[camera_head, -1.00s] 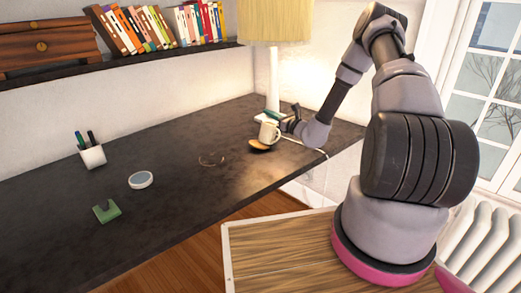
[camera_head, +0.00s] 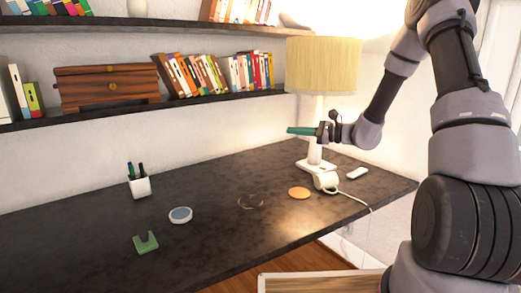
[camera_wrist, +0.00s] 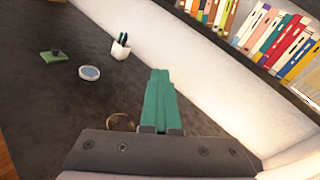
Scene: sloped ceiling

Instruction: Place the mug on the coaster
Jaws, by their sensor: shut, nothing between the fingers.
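The white mug (camera_head: 326,182) is on the dark desk in front of the lamp base. It appears tipped on its side, though it is small in the picture. The round tan coaster (camera_head: 299,193) lies flat just left of the mug, with its top bare. My gripper (camera_head: 290,131) is raised above the desk, in front of the lamp's stem, with its green fingers pointing left. The fingers are shut and empty, apart from the mug. They also show closed together in the wrist view (camera_wrist: 159,78), where the mug and coaster are not visible.
The lamp (camera_head: 316,163) stands close behind the mug, with a white cord running right. Glasses (camera_head: 250,202), a round white-and-grey disc (camera_head: 180,215), a pen cup (camera_head: 140,187) and a green block (camera_head: 145,243) are further left. A book shelf (camera_head: 200,97) overhangs the back.

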